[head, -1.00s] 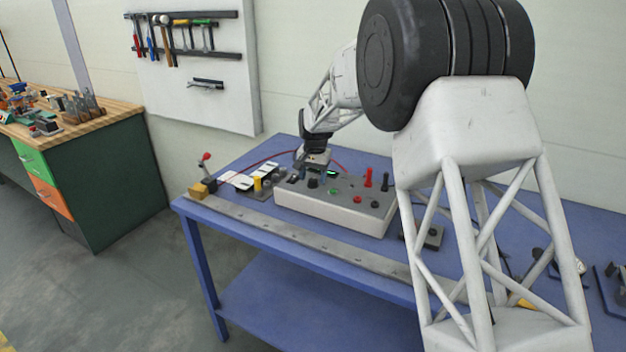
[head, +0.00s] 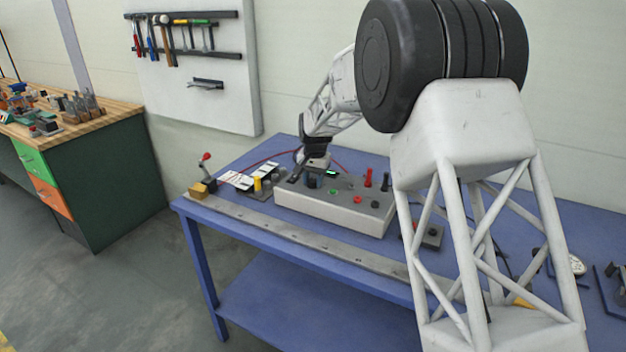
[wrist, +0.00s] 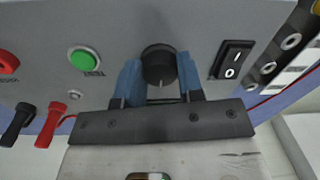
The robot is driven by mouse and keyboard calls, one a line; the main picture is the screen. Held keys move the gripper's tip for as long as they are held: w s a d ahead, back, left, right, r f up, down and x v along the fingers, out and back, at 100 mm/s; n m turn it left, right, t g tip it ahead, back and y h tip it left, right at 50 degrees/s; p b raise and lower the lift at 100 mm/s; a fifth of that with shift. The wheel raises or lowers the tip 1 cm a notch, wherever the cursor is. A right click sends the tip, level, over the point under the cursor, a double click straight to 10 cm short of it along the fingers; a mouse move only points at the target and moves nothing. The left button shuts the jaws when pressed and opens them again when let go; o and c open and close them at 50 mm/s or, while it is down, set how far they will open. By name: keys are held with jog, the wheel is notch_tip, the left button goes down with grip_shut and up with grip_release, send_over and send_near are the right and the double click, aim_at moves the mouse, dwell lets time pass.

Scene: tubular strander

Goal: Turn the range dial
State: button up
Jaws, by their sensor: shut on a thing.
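The range dial (wrist: 159,62) is a round black knob with a pale pointer mark, on the grey top of the control box (head: 335,211). In the wrist view my gripper (wrist: 158,76) has its two blue fingers on either side of the dial, shut on it. In the head view my gripper (head: 313,180) is down at the left part of the box top and mostly covers the dial.
Red and black plugs stand on the box. A blue bench (head: 240,203) carries everything.

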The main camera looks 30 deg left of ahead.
aim_at(314, 179)
jog(key=shift+n, duration=0.4)
jog(key=n, duration=0.4)
jog(key=shift+n, duration=2.2)
jog(key=o, duration=0.9)
jog(key=shift+r, duration=0.1)
jog(key=shift+w+r, duration=0.2)
jog(key=shift+r, duration=3.65)
